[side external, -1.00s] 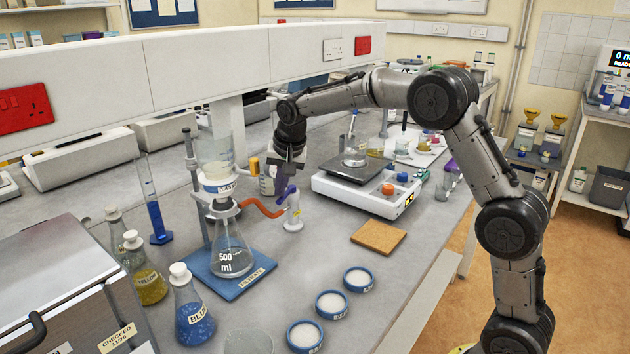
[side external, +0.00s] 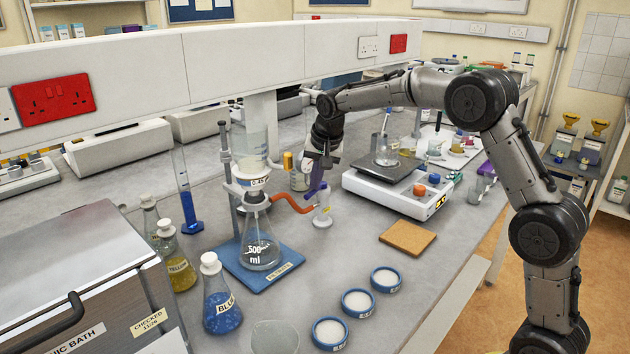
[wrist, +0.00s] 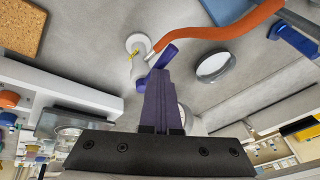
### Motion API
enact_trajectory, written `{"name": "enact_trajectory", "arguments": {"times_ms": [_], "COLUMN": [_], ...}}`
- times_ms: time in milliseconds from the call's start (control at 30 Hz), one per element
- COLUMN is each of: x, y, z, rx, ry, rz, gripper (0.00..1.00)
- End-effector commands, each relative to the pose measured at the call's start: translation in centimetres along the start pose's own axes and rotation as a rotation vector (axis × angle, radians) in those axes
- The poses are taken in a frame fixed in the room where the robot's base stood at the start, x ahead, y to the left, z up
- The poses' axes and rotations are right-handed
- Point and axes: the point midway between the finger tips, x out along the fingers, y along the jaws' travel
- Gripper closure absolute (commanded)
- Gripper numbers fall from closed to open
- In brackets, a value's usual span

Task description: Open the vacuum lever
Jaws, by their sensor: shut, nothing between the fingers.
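A white vacuum tap (side external: 323,212) stands on the bench right of the filter flask (side external: 260,245). An orange hose (side external: 292,203) runs between them. Its purple lever (side external: 312,191) tilts across the top of the tap. In the wrist view, the tap (wrist: 137,45) with a small yellow mark and the lever (wrist: 167,53) lie just beyond my fingertips. My gripper (wrist: 158,75) is shut and empty, with its purple fingers pointing down at the lever. The fingers hide part of the lever, and I cannot tell whether they touch it.
The flask stands on a blue base (side external: 240,273), with a clamp rod (side external: 226,165) behind. A white hotplate (side external: 395,195) stands to the right, and a cork mat (side external: 407,238) lies in front of it. Several blue-rimmed dishes (side external: 357,302) lie near the front.

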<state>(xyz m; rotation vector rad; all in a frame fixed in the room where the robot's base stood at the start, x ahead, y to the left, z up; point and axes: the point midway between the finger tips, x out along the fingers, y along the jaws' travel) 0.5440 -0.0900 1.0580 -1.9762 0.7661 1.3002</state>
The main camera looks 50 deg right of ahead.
Motion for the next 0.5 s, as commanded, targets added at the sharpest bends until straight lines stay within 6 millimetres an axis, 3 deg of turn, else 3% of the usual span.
{"name": "enact_trajectory", "arguments": {"times_ms": [167, 367, 500], "x": [-0.4, -4.0, -7.2], "y": [0.5, 1.5, 0.8], "z": [0.2, -0.1, 0.1], "rx": [0.0, 0.001, -0.001], "ry": [-0.007, 0.0, 0.001], "rz": [0.009, 0.001, -0.001], "gripper": [1.0, 1.0, 1.0]}}
